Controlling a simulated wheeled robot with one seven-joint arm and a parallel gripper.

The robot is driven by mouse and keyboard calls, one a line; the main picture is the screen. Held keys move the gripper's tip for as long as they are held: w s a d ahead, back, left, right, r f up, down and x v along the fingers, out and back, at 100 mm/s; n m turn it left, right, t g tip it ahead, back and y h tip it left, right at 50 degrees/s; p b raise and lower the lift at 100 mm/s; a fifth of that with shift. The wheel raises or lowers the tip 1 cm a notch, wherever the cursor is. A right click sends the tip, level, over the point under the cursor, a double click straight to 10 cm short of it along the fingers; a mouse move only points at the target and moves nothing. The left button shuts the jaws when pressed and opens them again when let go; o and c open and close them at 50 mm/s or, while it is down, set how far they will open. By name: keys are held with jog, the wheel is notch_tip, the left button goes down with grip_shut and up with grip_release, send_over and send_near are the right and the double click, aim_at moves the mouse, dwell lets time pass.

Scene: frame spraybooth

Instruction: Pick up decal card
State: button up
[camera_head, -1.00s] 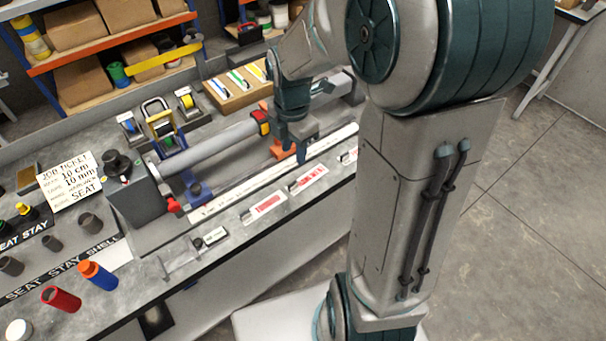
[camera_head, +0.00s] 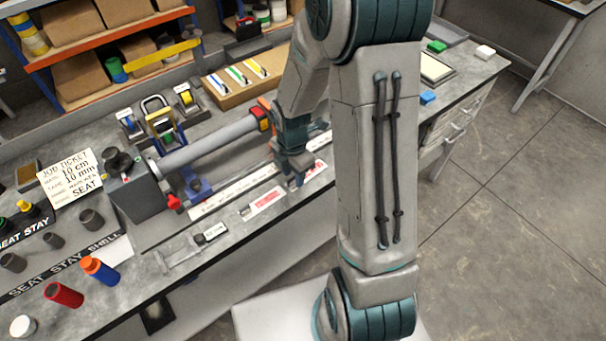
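Flat white cards with red print lie in a row along the front of the bench. One decal card (camera_head: 266,200) lies left of my gripper, fully in view. Another decal card (camera_head: 315,171) lies at my gripper, partly covered by it. My gripper (camera_head: 296,182) points down at the left part of this second card, close to the bench top. Whether its fingers touch the card, and how far apart they are, is too small to tell. The bench beyond it on the right is hidden by my arm.
A grey tube (camera_head: 210,143) is clamped behind the cards, with a long white ruler (camera_head: 235,193) in front of it. A caliper (camera_head: 190,250) lies front left.

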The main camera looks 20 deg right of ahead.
jog(key=shift+f, duration=0.45)
grip_shut()
jog(key=shift+r, duration=0.1)
